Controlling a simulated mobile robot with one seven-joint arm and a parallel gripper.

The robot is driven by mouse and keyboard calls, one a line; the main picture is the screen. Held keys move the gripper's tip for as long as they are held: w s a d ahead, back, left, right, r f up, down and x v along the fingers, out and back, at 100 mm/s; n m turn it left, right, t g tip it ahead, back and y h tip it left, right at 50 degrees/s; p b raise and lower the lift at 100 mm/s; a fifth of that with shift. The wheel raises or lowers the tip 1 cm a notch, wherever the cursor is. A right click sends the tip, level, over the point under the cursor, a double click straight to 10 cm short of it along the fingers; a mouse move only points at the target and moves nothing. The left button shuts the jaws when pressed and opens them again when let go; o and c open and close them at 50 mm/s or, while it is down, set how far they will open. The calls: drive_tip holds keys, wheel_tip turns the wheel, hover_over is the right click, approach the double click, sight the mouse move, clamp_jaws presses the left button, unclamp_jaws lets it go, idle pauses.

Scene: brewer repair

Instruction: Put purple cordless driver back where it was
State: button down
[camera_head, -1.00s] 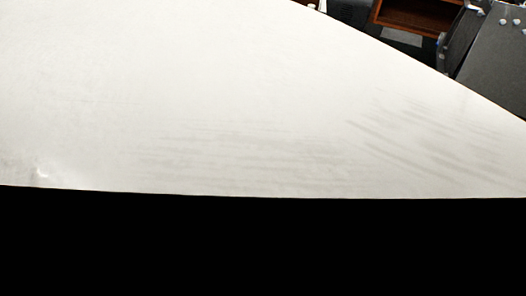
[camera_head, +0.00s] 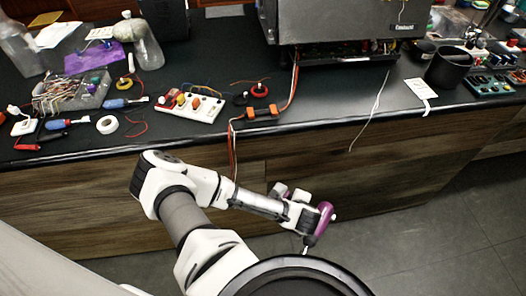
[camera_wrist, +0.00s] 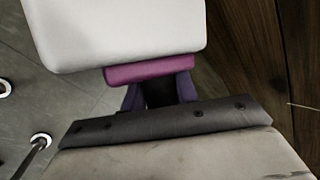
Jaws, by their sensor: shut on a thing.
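The purple cordless driver (camera_head: 319,222) is at the end of my arm in the head view, in front of the wooden counter front and below the worktop edge. My gripper (camera_head: 303,214) is shut on it. In the wrist view, a magenta and dark purple part of the driver (camera_wrist: 150,70) shows between a white block and a dark bar of my gripper (camera_wrist: 165,95). The rest of the driver is hidden there.
The black worktop (camera_head: 345,113) carries a brewer (camera_head: 345,22) at the back, a white board with coloured knobs (camera_head: 188,103), a tool tray (camera_head: 70,92), screwdrivers (camera_head: 68,124), a tape roll (camera_head: 107,124) and a black cup (camera_head: 448,68). Wires hang over its edge. Clear floor lies right.

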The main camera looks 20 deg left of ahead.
drive_tip(key=w+d+f+m+h, duration=0.2)
drive_tip(key=d+f+m+h, duration=0.1)
drive_tip(key=d+f+m, duration=0.2)
drive_tip(key=shift+w+d+f, duration=0.25)
drive_tip(key=shift+d+f, duration=0.6)
drive_tip(key=shift+f, duration=0.1)
wheel_tip(320, 180, down, 9)
drive_tip(key=b, duration=0.9)
drive_tip(key=shift+w+a+r+t+b, duration=0.15)
drive_tip(key=shift+w+a+t+b, duration=0.15)
drive_tip(key=shift+w+t, duration=0.1)
